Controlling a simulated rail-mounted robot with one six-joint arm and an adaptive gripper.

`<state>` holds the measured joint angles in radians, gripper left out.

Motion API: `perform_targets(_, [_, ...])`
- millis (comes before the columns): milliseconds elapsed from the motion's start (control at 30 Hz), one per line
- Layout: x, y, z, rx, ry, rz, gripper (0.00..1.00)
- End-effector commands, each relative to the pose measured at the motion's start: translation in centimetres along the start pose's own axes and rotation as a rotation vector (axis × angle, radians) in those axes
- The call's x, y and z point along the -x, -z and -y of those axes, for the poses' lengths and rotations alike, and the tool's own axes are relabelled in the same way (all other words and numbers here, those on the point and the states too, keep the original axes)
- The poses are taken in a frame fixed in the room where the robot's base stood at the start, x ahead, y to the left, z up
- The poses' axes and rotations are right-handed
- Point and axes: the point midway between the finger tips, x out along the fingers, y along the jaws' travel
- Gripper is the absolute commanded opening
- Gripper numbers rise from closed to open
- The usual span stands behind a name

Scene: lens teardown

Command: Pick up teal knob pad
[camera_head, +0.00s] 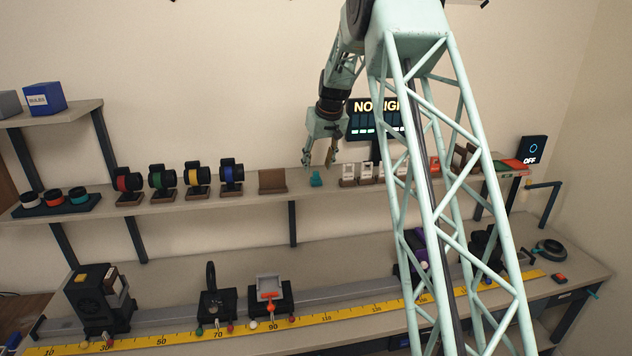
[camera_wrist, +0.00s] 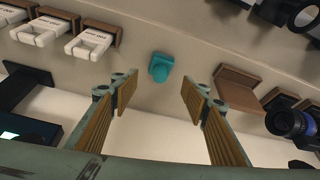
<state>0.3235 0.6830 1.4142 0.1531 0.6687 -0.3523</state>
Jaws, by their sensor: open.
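The teal knob pad (camera_head: 316,179) sits on the upper wall shelf, between a brown stand and a row of white cards. In the wrist view the teal knob pad (camera_wrist: 161,67) shows a rounded knob on a flat base, lying beyond the fingertips and roughly midway between them. My gripper (camera_head: 320,163) hangs over the shelf just above the pad. In the wrist view my gripper (camera_wrist: 154,91) has its two ribbed fingers spread wide with nothing between them. The pad is apart from both fingers.
A brown stand (camera_head: 272,181) is left of the pad, and white cards in brown holders (camera_head: 348,173) are close on its right. Lenses on stands (camera_head: 197,178) line the shelf further left. A dark display (camera_head: 376,120) stands behind the cards. Bare shelf surrounds the pad.

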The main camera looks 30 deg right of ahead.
Motion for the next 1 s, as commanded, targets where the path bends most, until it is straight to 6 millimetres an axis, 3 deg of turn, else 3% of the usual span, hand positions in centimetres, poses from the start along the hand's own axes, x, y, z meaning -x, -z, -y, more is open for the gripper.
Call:
perform_targets(367, [-0.4,0.0,0.0,0.000,0.000,0.001,0.42])
perform_targets(1000, [-5.1,0.1,-0.1,-0.001,0.000,0.001,0.42])
